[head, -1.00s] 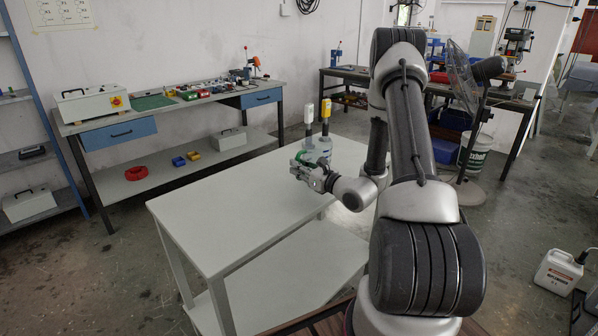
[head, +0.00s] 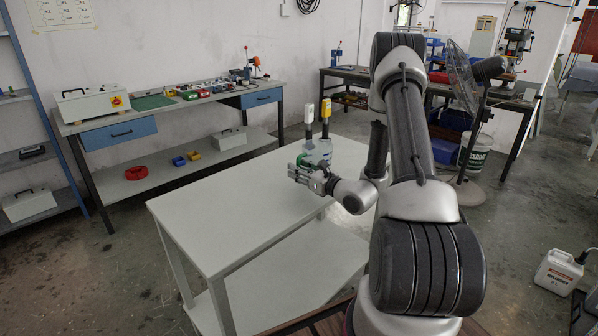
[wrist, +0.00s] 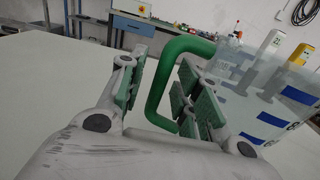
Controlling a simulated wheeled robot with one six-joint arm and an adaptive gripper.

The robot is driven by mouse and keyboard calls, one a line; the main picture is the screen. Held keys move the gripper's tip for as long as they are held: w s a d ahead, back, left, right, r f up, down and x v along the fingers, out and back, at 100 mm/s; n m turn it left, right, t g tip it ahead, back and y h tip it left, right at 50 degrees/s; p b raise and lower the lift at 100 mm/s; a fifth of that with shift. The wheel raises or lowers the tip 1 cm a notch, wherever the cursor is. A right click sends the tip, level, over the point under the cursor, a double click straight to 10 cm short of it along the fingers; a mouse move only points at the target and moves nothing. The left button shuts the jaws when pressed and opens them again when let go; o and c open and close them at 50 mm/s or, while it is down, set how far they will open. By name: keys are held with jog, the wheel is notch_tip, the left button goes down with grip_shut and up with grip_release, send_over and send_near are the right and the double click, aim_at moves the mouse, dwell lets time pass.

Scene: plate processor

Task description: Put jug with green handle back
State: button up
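A clear jug with blue marks (wrist: 262,108) stands upright on the white table, with its green handle (wrist: 182,52) turned towards my gripper. In the head view the jug (head: 320,150) is near the table's far edge, partly behind my gripper (head: 303,172). In the wrist view my gripper (wrist: 158,88) is open. The green handle passes between its two green-padded fingers, with a visible gap on the left finger's side. The handle's right side is close to the right finger; I cannot tell whether they touch.
A white-topped tool (head: 308,115) and a yellow-topped tool (head: 326,115) stand upright at the jug; I cannot tell whether they are inside it or behind it. The white table's (head: 215,205) left and front are clear. A workbench (head: 165,115) stands against the wall.

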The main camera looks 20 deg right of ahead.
jog(key=v, duration=1.1)
jog(key=s+a+r+n+g+y, duration=0.4)
jog(key=a+r+n, duration=0.1)
jog(key=a+n, duration=0.15)
jog(key=s+a+r+n+g+y, duration=0.3)
jog(key=a+r+n+g+y, duration=0.15)
jog(key=a, duration=0.25)
jog(key=s+a+r+n+g+h, duration=0.35)
jog(key=s+n+g, duration=0.45)
jog(key=s, duration=0.4)
jog(key=s+d+r+n+h, duration=0.3)
jog(key=s+d+n+h, duration=0.1)
jog(key=s+n+h, duration=0.3)
jog(key=d+r+n+t+h, duration=0.4)
jog(key=d+r+n, duration=0.2)
jog(key=d, duration=0.1)
jog(key=shift+s+d+r, duration=0.25)
jog(key=shift+r, duration=0.1)
